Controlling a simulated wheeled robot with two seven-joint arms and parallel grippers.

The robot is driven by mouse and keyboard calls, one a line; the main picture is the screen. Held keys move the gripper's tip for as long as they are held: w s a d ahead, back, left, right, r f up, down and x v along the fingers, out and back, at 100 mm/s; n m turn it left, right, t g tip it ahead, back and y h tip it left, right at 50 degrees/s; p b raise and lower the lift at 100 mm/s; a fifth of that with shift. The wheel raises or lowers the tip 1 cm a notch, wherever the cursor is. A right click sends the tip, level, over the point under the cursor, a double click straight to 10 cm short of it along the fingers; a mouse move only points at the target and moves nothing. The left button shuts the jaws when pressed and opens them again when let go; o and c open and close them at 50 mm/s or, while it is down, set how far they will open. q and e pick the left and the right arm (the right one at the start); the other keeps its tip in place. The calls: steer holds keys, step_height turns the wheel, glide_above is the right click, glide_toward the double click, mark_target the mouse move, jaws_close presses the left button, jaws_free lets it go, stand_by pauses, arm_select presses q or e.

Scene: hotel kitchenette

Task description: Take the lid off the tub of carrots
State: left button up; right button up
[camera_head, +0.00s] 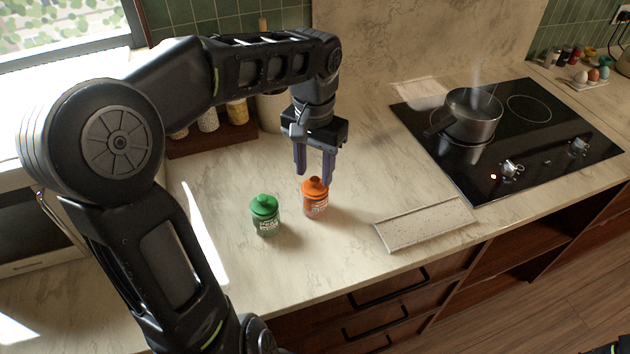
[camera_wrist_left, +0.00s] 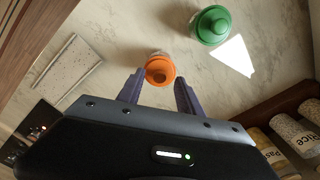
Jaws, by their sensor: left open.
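A small tub with an orange lid (camera_head: 315,187) stands upright on the counter, with the lid on; it also shows in the left wrist view (camera_wrist_left: 160,70). A similar tub with a green lid (camera_head: 265,207) stands to its left, also closed; it shows at the top of the left wrist view (camera_wrist_left: 212,25). The label writing is too small to read. My left gripper (camera_head: 314,178) is open and points down just above the orange lid. In the left wrist view its fingers (camera_wrist_left: 159,92) stand apart on either side of the orange lid's near edge.
A pale speckled board (camera_head: 425,226) lies to the right of the tubs. A steaming pot (camera_head: 471,115) stands on the black hob (camera_head: 530,150) at the right. Several jars (camera_head: 237,112) stand at the back wall behind my left arm. The counter around the tubs is clear.

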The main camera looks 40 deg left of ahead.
arm_select(q)
step_height(320, 180, down, 2)
steer(key=shift+f, duration=0.1)
steer(key=shift+c, duration=0.5)
jaws_close()
stand_by(0.5)
